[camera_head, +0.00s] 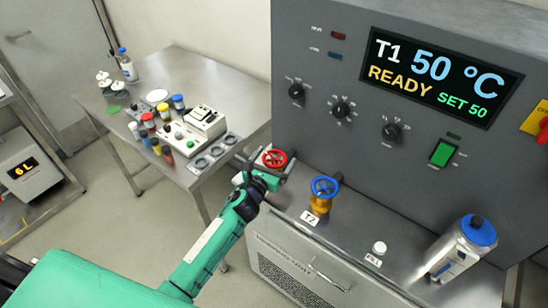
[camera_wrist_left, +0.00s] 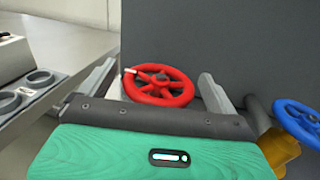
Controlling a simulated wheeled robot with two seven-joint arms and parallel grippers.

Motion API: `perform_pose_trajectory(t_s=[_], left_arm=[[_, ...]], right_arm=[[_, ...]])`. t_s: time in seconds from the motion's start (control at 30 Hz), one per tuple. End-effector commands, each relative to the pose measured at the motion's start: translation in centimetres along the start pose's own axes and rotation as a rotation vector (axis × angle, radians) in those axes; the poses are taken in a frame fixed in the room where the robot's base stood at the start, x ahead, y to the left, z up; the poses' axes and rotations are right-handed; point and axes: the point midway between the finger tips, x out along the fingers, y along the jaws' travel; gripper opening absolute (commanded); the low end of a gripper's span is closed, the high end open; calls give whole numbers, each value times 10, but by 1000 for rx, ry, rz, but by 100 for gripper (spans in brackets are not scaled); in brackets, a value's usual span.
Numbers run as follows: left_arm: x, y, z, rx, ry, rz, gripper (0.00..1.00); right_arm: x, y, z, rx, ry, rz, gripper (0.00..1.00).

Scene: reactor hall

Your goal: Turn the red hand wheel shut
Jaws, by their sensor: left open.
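The red hand wheel (camera_head: 274,158) sits at the left end of the machine's ledge, against the grey panel. In the left wrist view the red wheel (camera_wrist_left: 158,86) shows its spokes and a small white mark on its rim at the left. My left gripper (camera_head: 266,166) is at the wheel. In the left wrist view its open fingers (camera_wrist_left: 155,92) stand to the left and right of the wheel, with a gap on each side. The wheel's lower part and its stem are hidden behind the gripper body. My right gripper is not in view.
A blue hand wheel (camera_head: 325,187) on a yellow valve, labelled T2, stands close to the right. A white button (camera_head: 379,247) and a metal flask (camera_head: 462,247) with a blue cap are farther right. The display (camera_head: 438,78) reads T1 50 °C. A steel table (camera_head: 190,65) with bottles stands behind left.

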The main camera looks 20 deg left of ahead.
Motion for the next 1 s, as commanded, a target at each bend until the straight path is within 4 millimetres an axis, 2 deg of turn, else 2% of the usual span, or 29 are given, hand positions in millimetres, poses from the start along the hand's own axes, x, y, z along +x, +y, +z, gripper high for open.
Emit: perform_pose_trajectory(t_s=[0.27,0.4,0.5,0.77,1.0], left_arm=[[1,0,0,0,0,0,92],[1,0,0,0,0,0,65],[1,0,0,1,0,0,49],[1,1,0,5,0,-16,49],[1,2,0,9,1,-97,49]], right_arm=[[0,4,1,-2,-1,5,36],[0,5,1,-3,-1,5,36],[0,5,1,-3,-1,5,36],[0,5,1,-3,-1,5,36],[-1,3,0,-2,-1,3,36]])
